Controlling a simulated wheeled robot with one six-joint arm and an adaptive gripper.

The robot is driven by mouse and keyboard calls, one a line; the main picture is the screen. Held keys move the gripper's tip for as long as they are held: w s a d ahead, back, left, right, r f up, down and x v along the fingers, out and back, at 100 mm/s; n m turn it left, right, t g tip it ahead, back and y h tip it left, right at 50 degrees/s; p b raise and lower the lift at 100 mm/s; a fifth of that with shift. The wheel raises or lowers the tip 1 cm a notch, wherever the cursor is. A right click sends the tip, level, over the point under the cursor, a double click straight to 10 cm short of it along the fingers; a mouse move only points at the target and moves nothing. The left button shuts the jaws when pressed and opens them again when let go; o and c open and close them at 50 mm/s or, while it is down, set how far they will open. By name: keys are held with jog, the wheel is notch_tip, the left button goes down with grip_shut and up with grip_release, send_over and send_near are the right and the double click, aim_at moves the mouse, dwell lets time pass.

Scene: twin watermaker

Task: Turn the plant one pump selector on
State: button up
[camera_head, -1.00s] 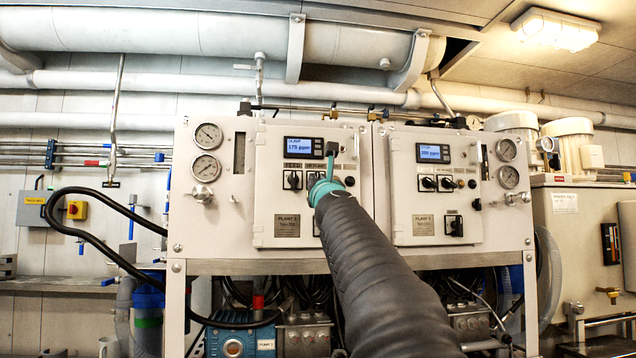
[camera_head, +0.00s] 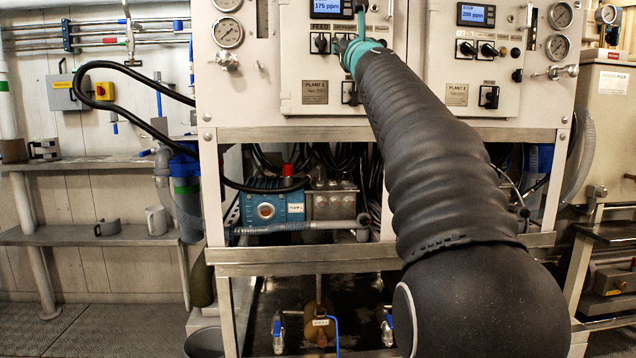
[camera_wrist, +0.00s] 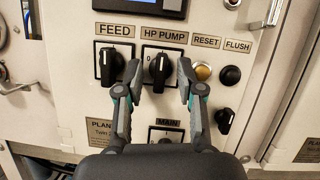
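The HP PUMP selector (camera_wrist: 158,66) is a black knob on a white panel in the wrist view, its grip close to upright. My gripper (camera_wrist: 158,72) is open, with one fingertip on each side of this knob; whether either touches it I cannot tell. The FEED selector (camera_wrist: 109,65) is a similar black knob just left of the left fingertip. In the head view my gripper (camera_head: 350,46) is at the left panel (camera_head: 290,85), and my arm hides part of it. The plant number on the plate (camera_head: 315,92) is too small to read surely.
The RESET button (camera_wrist: 203,72), FLUSH button (camera_wrist: 230,76) and another black knob (camera_wrist: 224,119) lie right of my gripper. The MAIN selector (camera_wrist: 165,137) is below, partly hidden. A similar right panel (camera_head: 457,72) stands beside. A black hose (camera_head: 130,75) loops at left.

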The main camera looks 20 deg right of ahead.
jog(key=s+d+f+n+g+y+b, duration=0.1)
jog(key=s+f+n+g+y+b, duration=0.15)
jog(key=s+n+y, duration=0.75)
jog(key=s+a+f+n+g+h, duration=0.1)
jog(key=s+a+f+n+g, duration=0.1)
jog(key=f, duration=0.7)
jog(key=s+a+f+n+g+h+p, duration=0.1)
jog(key=s+a+f+n+g, duration=0.2)
jog(key=a+f+n, duration=0.4)
jog(key=s+a+f+n+g, duration=0.2)
jog(key=a+f+n, duration=0.3)
jog(key=f, duration=0.5)
jog(key=shift+s+a+f+h+p, duration=0.35)
jog(key=shift+s+a+h, duration=0.05)
jog(key=shift+s+a, duration=0.4)
